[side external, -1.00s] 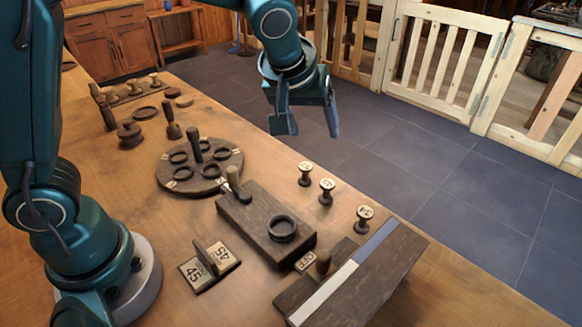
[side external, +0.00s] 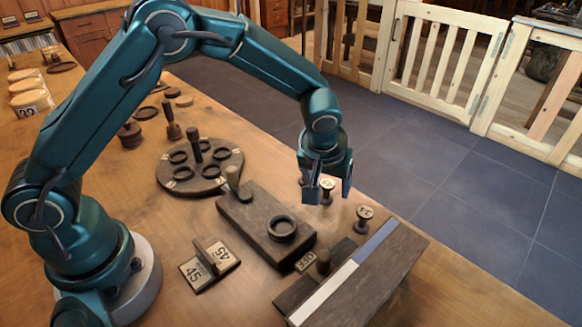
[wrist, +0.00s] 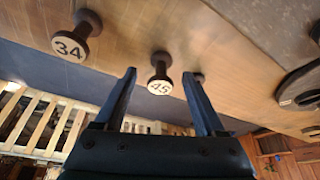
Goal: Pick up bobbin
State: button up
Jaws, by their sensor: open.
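Three small dark spool-shaped bobbins with pale numbered tops stand in a row near the table's far edge. The middle bobbin (side external: 327,186) shows between my gripper's fingers; in the wrist view its top reads 45 (wrist: 160,87). The bobbin marked 34 (wrist: 77,39) stands to its left there, and to its right in the side view (side external: 364,219). The third bobbin (wrist: 199,77) is mostly hidden behind a finger. My gripper (side external: 331,192) is open, and its fingertips (wrist: 159,75) straddle the 45 bobbin in the picture. I cannot tell the remaining gap.
A folded card reading 45 (side external: 196,273) stands on the table. A dark block with a ring (side external: 250,222), a round rack with rings (side external: 215,160) and a long board with blue and white strips (side external: 385,275) stand nearby. The floor lies beyond the table edge.

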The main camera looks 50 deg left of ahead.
jog(key=shift+c, duration=0.4)
grip_shut()
jog(key=shift+r, duration=0.1)
